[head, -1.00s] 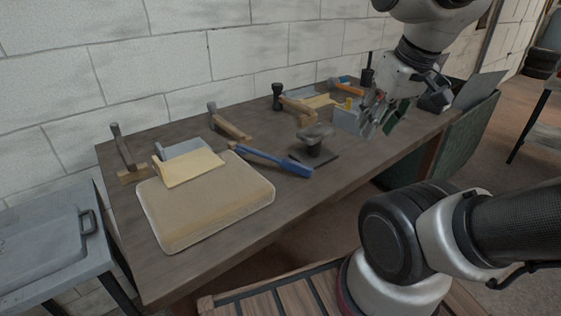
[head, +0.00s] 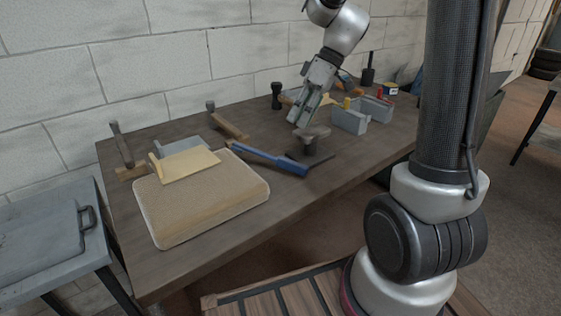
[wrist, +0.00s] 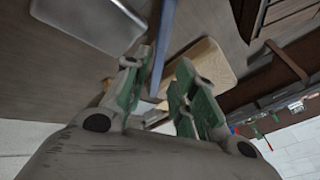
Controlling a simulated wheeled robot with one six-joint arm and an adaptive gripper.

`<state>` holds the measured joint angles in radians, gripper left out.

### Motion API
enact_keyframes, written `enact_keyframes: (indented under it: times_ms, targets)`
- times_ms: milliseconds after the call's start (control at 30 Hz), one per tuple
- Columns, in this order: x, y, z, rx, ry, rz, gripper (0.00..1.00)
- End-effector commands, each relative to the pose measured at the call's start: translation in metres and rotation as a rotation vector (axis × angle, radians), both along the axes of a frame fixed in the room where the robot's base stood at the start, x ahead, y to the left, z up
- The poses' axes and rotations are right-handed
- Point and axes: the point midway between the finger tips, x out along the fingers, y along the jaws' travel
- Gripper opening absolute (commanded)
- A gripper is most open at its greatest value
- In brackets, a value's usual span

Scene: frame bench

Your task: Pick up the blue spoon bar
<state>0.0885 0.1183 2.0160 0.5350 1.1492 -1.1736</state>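The blue spoon bar (head: 270,158) lies on the dark wooden bench, between the tan pad and a mushroom-shaped metal stake. In the wrist view the blue bar (wrist: 161,45) runs lengthwise and shows in the gap between the fingers, further off than they are. My gripper (head: 298,120) is above the bench, near the stake and beyond the bar's right end, and touches nothing that I can see. In the wrist view its green-and-grey fingers (wrist: 157,85) stand apart with nothing held between them.
The mushroom-shaped stake (head: 312,136) stands close below my gripper. The tan pad (head: 205,205) lies left of the bar with a yellowish block (head: 185,167) on it. Hammers (head: 228,126) lie along the back. Grey blocks (head: 350,120) stand to the right. The front bench strip is clear.

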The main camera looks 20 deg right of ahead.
Motion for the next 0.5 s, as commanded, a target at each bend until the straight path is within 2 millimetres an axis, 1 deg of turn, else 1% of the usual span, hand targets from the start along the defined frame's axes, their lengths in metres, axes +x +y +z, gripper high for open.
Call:
enact_keyframes:
  times_ms: [100, 167, 267, 400, 500]
  targets:
    - [-0.003, 0.002, -0.001, 0.011, -0.040, 0.091, 0.27]
    - [-0.003, 0.005, -0.005, 0.012, -0.049, 0.113, 0.27]
    - [-0.005, 0.012, -0.019, 0.012, -0.051, 0.120, 0.27]
    - [-0.006, 0.024, -0.042, 0.011, -0.050, 0.119, 0.27]
    - [-0.006, 0.031, -0.054, 0.011, -0.050, 0.118, 0.27]
